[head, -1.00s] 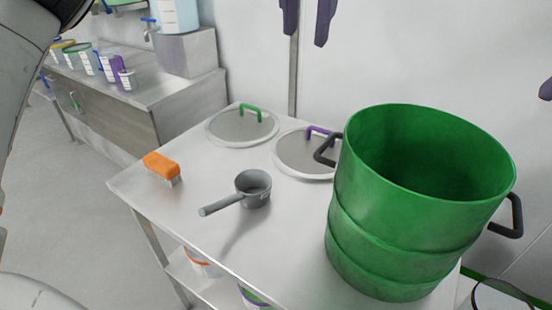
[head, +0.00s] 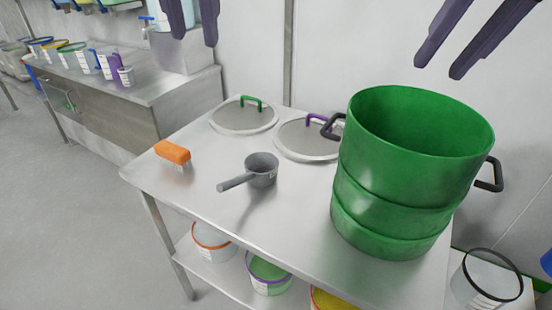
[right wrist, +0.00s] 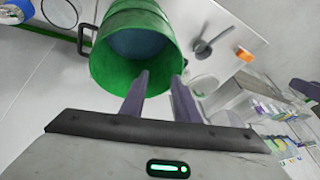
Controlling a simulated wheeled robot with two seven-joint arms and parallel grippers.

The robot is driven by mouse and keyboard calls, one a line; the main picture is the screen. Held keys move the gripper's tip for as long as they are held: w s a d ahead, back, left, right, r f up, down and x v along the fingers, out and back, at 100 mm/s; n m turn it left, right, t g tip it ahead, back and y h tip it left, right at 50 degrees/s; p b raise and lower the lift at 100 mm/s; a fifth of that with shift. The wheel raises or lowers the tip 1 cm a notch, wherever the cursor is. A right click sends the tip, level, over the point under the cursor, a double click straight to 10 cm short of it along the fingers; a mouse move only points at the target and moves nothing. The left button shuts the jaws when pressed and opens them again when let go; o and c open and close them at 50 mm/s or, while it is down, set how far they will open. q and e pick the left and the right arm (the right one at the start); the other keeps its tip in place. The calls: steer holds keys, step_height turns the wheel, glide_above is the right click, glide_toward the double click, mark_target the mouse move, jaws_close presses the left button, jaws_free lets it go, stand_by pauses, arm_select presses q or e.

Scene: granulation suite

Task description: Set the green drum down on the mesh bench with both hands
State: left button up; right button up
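The green drum (head: 390,205) stands upright, open at the top, on the right end of a steel bench (head: 290,225). The bench top looks smooth; I see no mesh in it. The drum has black handles on its left (head: 333,126) and right (head: 490,175) sides. My left gripper (head: 195,42) hangs high at the back left, open and empty, well apart from the drum. My right gripper (head: 438,70) is open and empty, above and behind the drum. In the right wrist view its fingers (right wrist: 163,77) are spread, with the drum (right wrist: 105,60) beyond them.
On the bench are two mesh-faced lids with green (head: 244,117) and purple (head: 308,140) handles, a grey scoop (head: 262,170) and an orange brush (head: 172,153). Tubs sit on the shelf below. A clear container (head: 488,285) stands at the lower right.

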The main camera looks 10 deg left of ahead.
steer(key=v, duration=1.2)
steer(key=shift+d, duration=0.25)
